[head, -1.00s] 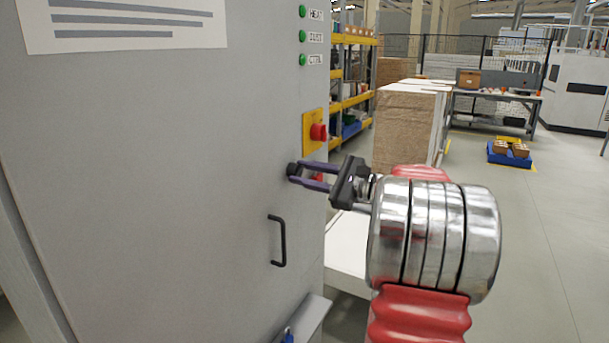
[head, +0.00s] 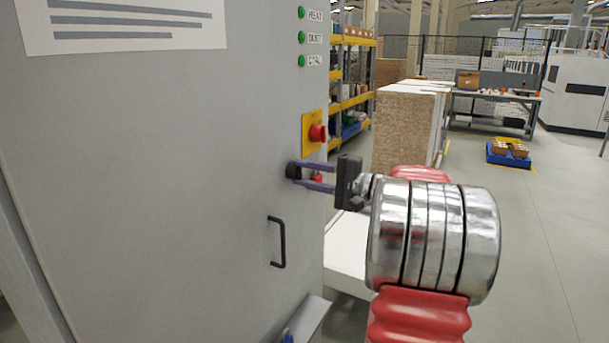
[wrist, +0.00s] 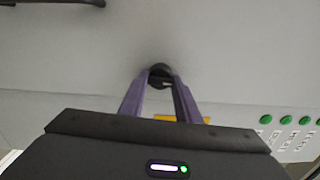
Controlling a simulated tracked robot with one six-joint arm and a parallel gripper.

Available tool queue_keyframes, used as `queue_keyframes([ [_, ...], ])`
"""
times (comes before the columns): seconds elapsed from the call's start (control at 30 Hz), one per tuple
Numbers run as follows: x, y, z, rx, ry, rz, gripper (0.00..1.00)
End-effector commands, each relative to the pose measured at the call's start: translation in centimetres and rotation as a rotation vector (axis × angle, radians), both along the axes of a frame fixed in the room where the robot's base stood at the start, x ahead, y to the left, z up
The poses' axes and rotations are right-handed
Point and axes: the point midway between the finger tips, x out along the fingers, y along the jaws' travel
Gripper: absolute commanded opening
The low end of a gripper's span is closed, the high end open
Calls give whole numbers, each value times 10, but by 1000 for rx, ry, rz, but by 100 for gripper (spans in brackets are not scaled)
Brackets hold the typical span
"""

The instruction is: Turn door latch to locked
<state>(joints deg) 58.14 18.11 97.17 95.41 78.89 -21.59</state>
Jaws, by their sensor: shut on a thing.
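The door latch (head: 292,170) is a small black knob on the grey cabinet door (head: 160,190), above the black door handle (head: 278,242). My gripper (head: 298,172) has its purple fingers shut on the latch, one finger on either side of it. In the wrist view the latch (wrist: 160,71) shows as a dark round knob between the tips of my gripper (wrist: 160,77). The fingers partly cover the latch, and I cannot read any lock marking near it.
A yellow plate with a red switch (head: 317,133) sits just above and right of my fingers. Another red part is partly hidden behind them. Green lights (head: 302,37) line the cabinet edge.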

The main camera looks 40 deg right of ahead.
Motion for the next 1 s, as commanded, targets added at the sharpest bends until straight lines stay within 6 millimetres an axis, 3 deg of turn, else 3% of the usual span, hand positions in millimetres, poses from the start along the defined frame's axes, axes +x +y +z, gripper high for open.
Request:
queue_keyframes([
  [0.67,0,2,-4,-84,-23,6,7],
  [0.7,0,2,-4,-83,-23,6,31],
  [1.0,0,1,-2,-84,-26,3,48],
])
